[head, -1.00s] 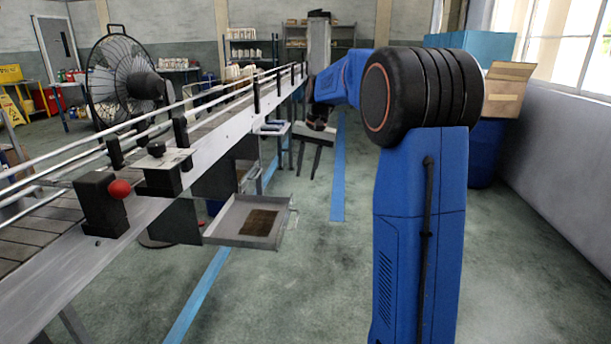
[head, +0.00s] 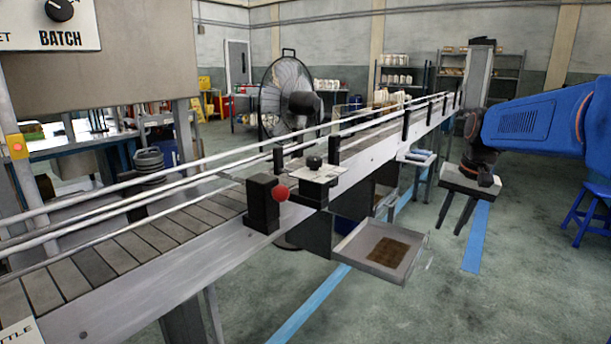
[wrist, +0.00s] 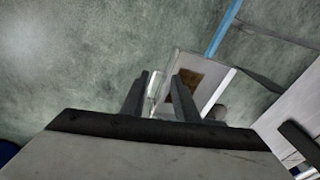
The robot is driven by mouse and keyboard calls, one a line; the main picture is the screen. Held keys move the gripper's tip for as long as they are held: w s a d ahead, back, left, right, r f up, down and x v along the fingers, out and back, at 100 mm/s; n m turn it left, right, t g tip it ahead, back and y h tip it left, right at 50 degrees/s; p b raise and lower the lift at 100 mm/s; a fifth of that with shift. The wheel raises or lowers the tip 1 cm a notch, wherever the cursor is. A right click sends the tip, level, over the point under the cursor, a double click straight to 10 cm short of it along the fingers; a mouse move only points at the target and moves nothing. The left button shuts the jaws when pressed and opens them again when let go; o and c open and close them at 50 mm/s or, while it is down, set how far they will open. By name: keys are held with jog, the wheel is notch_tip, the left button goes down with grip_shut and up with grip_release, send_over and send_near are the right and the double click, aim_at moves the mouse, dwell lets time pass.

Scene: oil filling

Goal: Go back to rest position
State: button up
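My gripper (head: 451,230) is at the right of the head view, at the end of my blue arm, which reaches in from the right edge. Its two dark fingers point down and are spread apart, over the floor to the right of the conveyor. The wrist view shows the fingers (wrist: 160,80) apart, with no held object that I can make out between them. Beyond the fingertips in that view is a metal tray (wrist: 207,85) with a brown patch. The gripper appears clear of the conveyor and the tray.
A long conveyor (head: 150,245) with rails runs from lower left to upper right. A red knob (head: 281,193) and the open tray (head: 351,262) stick out on its near side. A fan (head: 287,90) stands behind it. A blue stool (head: 590,215) is at the right edge. Floor right of the tray is clear.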

jog(key=s+a+f+n+t, duration=0.1)
jog(key=s+a+f, duration=0.1)
jog(key=s, duration=0.7)
jog(key=s+a+f+n+t, duration=0.1)
jog(key=s+f, duration=0.4)
jog(key=s, duration=0.5)
jog(key=s+a+f+n+h, duration=0.1)
jog(key=s+a+f+n, duration=0.2)
jog(key=s, duration=0.6)
jog(key=shift+s+a+f+t, duration=0.3)
jog(key=shift+s+a+t, duration=0.1)
jog(key=shift+a, duration=0.85)
